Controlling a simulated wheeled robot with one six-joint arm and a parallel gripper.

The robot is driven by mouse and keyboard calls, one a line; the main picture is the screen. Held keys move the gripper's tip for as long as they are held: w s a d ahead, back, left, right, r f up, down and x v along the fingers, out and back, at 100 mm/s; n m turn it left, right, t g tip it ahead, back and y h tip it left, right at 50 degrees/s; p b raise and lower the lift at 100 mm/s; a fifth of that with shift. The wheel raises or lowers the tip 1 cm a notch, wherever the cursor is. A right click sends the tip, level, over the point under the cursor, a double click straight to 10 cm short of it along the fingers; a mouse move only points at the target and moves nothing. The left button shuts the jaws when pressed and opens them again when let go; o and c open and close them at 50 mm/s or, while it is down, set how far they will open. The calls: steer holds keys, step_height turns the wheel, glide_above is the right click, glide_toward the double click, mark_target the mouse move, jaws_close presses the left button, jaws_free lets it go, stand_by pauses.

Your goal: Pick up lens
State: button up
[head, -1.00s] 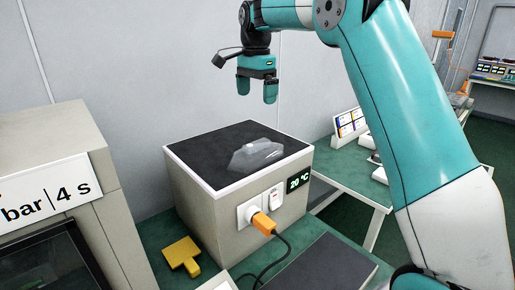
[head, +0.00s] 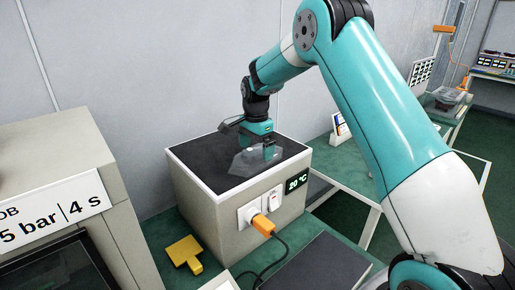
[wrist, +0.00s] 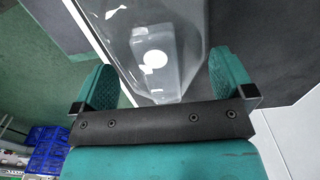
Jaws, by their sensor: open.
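The clear, see-through lens (head: 246,162) lies on the dark top of a grey box with a 20 °C display. In the head view my gripper (head: 260,156) is down at the lens and partly covers it. In the wrist view the lens (wrist: 150,50) reaches in between the two teal fingers of my gripper (wrist: 165,85). The fingers are open, one on each side of the lens's near end. A gap shows at each side, and I cannot tell whether either finger touches it.
The box (head: 200,192) has a white rim, a switch and an orange plug (head: 263,225) with a cable on its front. A yellow object (head: 185,253) lies on the green table beside it. A grey machine (head: 65,165) stands at the left.

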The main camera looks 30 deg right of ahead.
steer(key=shift+f, duration=0.2)
steer(key=shift+f, duration=0.2)
stand_by(0.4)
steer(key=c, duration=0.8)
